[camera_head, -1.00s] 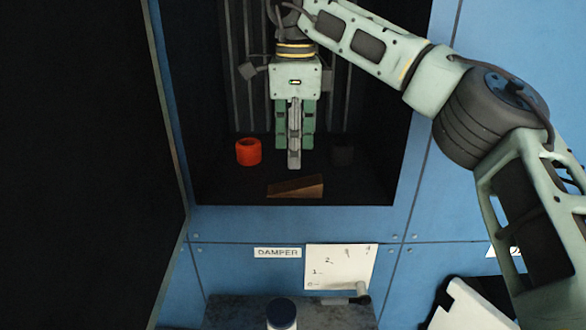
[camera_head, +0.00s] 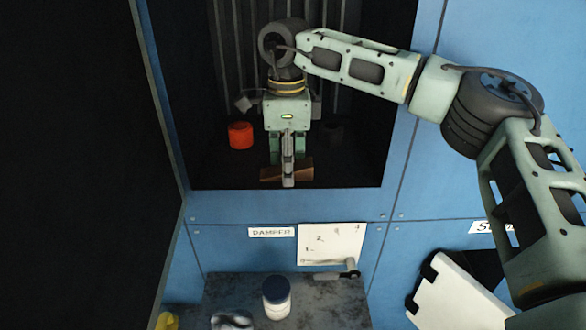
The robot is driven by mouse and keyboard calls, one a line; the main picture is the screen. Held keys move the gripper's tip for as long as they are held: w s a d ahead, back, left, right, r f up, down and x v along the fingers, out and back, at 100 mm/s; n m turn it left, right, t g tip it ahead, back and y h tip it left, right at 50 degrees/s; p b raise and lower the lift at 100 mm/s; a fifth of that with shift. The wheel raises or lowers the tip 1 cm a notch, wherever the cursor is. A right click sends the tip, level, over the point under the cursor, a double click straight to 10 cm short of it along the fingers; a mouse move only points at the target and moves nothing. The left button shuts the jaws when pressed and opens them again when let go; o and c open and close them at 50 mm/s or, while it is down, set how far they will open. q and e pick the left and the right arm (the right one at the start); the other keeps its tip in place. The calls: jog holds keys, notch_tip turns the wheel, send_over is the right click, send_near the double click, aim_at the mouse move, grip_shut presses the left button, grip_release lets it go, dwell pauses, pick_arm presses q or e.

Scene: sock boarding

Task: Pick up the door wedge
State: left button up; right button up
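The door wedge (camera_head: 303,169) is a brown wooden piece on the dark floor of the open blue cabinet, near its front edge. My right gripper (camera_head: 287,172) points down over the wedge from above. One grey finger passes in front of the wedge's middle and hides part of it; the wedge shows on both sides of that finger. The far side of the grip is hidden, so I cannot tell whether the fingers touch or clasp the wedge. My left gripper is not in view.
A red-orange ring-shaped object (camera_head: 240,136) stands left of the gripper inside the cabinet. A dark block (camera_head: 332,131) sits to the right. The cabinet walls bound the space. Below, a grey shelf (camera_head: 330,300) holds a dark-lidded jar (camera_head: 277,297).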

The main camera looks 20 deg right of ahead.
jog(key=c, duration=1.1)
jog(key=shift+c, duration=0.2)
jog(key=shift+r, duration=0.15)
